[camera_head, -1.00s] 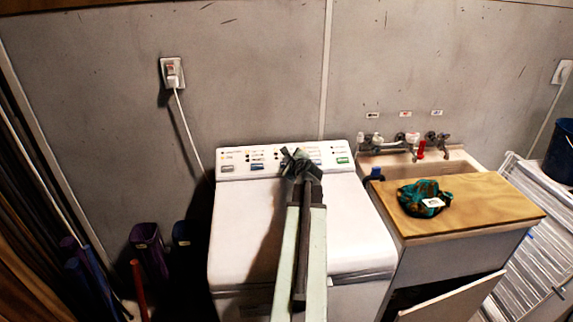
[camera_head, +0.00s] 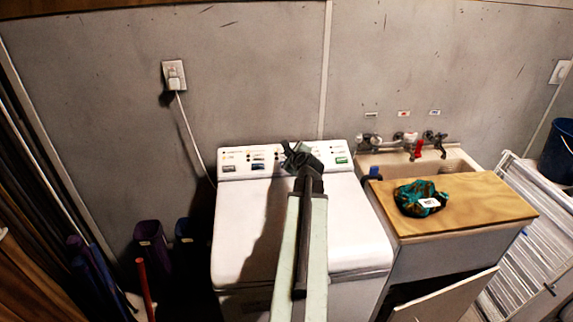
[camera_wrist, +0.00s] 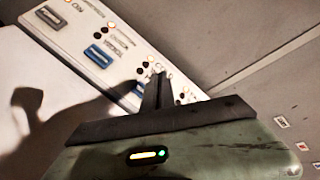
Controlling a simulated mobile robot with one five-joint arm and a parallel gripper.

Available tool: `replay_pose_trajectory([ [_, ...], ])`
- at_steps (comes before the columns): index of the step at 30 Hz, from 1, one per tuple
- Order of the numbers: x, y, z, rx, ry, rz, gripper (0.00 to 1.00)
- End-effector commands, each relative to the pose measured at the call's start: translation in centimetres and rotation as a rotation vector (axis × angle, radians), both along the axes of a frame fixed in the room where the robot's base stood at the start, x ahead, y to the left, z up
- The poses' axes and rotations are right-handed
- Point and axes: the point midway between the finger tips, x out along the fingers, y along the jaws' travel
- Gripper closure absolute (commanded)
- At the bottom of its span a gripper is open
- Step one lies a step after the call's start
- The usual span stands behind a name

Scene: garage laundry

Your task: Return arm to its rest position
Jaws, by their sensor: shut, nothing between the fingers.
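My arm reaches out over the white washing machine (camera_head: 345,225), with my gripper (camera_head: 297,150) at its far end in front of the machine's control panel (camera_head: 240,162). The fingers are shut with nothing between them. In the wrist view my gripper (camera_wrist: 155,92) points at the panel, whose buttons and printed labels show behind it. The arm's shadow falls on the lid. I cannot tell the exact gap between the fingertips and the panel.
Right of the machine, a sink (camera_head: 450,160) with taps has a wooden board (camera_head: 480,205) holding a teal and brown cloth bundle (camera_head: 420,198). A cabinet door (camera_head: 445,298) hangs open below. Purple bins (camera_head: 150,245) stand at left, a metal rack (camera_head: 535,230) at right.

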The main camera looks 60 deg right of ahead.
Motion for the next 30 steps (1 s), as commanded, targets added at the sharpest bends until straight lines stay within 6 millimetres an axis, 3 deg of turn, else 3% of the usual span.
replay_pose_trajectory([
  [11,0.2,0.1,0.0,0.000,0.000,0.002,1.00],
  [14,2.1,1.3,0.0,0.000,0.000,0.032,1.00],
  [16,5.0,3.3,0.0,0.000,0.000,0.078,1.00],
  [20,12.4,9.4,0.0,0.000,0.000,0.202,1.00],
  [24,19.4,17.2,-0.1,-0.008,0.014,0.339,1.00],
  [26,21.9,20.9,-0.4,-0.013,0.029,0.403,1.00],
  [30,26.7,30.1,-1.5,-0.039,0.097,0.572,1.00],
])
